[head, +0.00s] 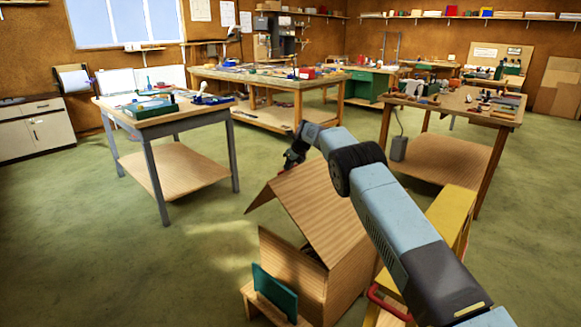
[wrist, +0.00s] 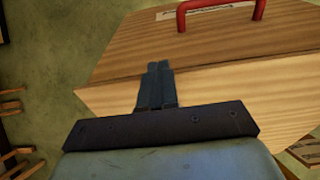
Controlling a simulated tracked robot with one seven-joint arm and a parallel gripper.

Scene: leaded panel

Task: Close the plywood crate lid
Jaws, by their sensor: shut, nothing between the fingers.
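The plywood crate (head: 349,287) stands on the floor at the lower middle of the head view. Its lid (head: 318,210) is raised and tilted over it, with a dark opening showing below. My gripper (head: 291,162) is just beyond the lid's upper edge in the head view, its tips small and dark. In the wrist view my gripper (wrist: 159,66) is shut and empty, in front of a plywood surface (wrist: 220,65) with a red handle (wrist: 220,4). I cannot tell whether the fingers touch the wood.
A teal panel (head: 275,292) on a small wooden stand is close in front of the crate. A yellow box (head: 457,220) stands to the right, partly behind my arm. A grey-legged workbench (head: 168,121) is at left and another bench (head: 470,104) at right. Green floor is open at left.

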